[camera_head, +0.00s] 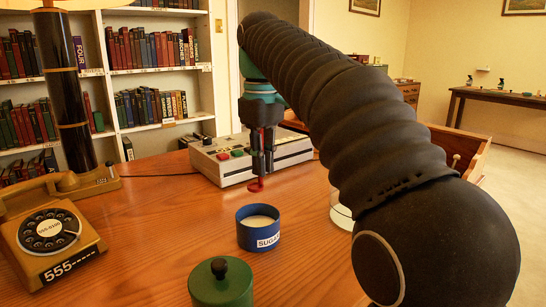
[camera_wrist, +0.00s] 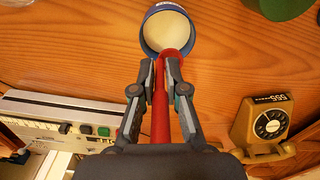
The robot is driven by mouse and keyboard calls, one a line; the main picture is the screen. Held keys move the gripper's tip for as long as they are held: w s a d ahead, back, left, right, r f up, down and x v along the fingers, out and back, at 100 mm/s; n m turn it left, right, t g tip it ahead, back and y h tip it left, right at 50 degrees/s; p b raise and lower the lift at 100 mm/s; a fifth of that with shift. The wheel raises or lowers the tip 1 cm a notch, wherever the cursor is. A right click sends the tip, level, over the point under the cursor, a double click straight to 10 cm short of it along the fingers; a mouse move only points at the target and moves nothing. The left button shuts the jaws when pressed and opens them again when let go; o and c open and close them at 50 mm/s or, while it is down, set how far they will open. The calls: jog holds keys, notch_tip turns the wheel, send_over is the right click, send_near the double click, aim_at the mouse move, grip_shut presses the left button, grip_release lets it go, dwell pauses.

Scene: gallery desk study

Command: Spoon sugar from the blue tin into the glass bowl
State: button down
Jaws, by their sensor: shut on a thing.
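The blue tin (camera_head: 258,239), labelled SUGAR, stands open on the desk with pale sugar (camera_head: 258,222) inside. It also shows at the top of the wrist view (camera_wrist: 146,40). My gripper (camera_head: 263,168) is shut on a red spoon (camera_head: 256,185), which hangs upright with its round end low. In the head view that end appears above and behind the tin, outside its opening. In the wrist view the red handle (camera_wrist: 160,108) runs between the fingers, and the spoon's end overlaps the tin's near rim. The glass bowl (camera_head: 342,214) is right of the tin, partly hidden by my arm.
A green lidded jar (camera_head: 221,287) stands close in front of the tin. A tan telephone (camera_head: 50,236) and a dark lamp column (camera_head: 64,90) are at left. A grey machine with buttons (camera_head: 220,165) sits behind my gripper. Desk left of the tin is clear.

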aim_at(264, 206)
jog(key=shift+f+b, duration=2.65)
jog(key=shift+f, duration=2.35)
notch_tip(264, 206, up, 8)
jog(key=p, duration=0.5)
jog(key=shift+r, duration=0.1)
